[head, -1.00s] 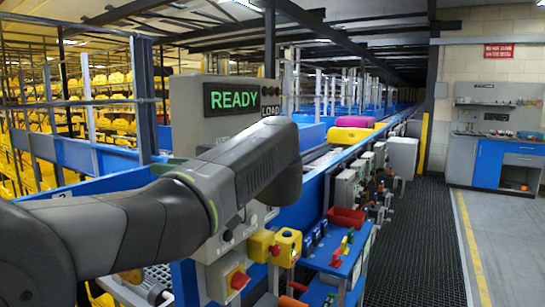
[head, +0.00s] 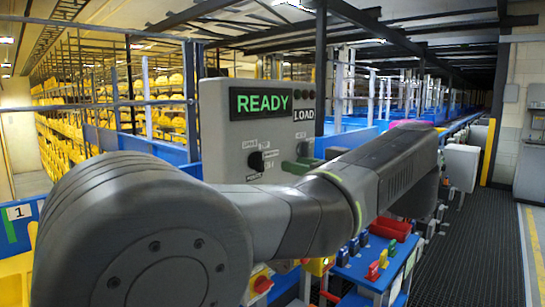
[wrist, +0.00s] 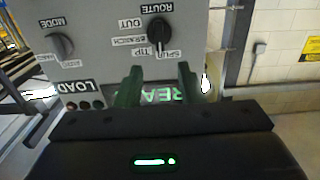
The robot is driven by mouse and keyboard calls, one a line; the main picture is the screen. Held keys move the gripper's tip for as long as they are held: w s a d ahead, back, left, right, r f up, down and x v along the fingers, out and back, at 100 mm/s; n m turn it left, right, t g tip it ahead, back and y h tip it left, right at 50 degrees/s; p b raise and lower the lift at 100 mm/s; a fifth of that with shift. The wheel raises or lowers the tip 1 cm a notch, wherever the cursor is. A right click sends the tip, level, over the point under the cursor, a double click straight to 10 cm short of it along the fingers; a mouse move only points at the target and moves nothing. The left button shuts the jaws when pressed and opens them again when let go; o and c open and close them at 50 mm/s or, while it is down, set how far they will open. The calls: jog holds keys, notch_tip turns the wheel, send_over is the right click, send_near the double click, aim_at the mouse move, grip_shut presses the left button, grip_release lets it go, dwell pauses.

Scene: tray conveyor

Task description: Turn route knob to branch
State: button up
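The black route knob (wrist: 158,34) is on a grey control panel (wrist: 110,20), which shows upside down in the wrist view. Labels OUT, BRANCH, TIP and SPLIT surround it; its pointer seems to face TIP. The knob also shows in the head view (head: 257,161), left of my green fingers. My gripper (wrist: 159,84) has its two fingers apart with nothing between them. The fingertips point at the panel near the READY display, off the knob and apart from it in the wrist picture. In the head view my forearm hides the panel's lower part.
A mode knob (wrist: 62,45) sits on the same panel. The READY display (head: 261,102) and LOAD label (head: 304,115) are above the route knob. A red-and-yellow button box (head: 259,284) and a blue shelf of small parts (head: 372,270) stand below. The dark floor mat at right is clear.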

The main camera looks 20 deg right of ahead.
aim_at(263, 157)
jog(key=p+x, duration=0.1)
jog(key=x, duration=0.8)
jog(key=shift+w+p, duration=0.1)
jog(key=shift+p, duration=0.25)
jog(key=shift+c, duration=0.4)
grip_shut()
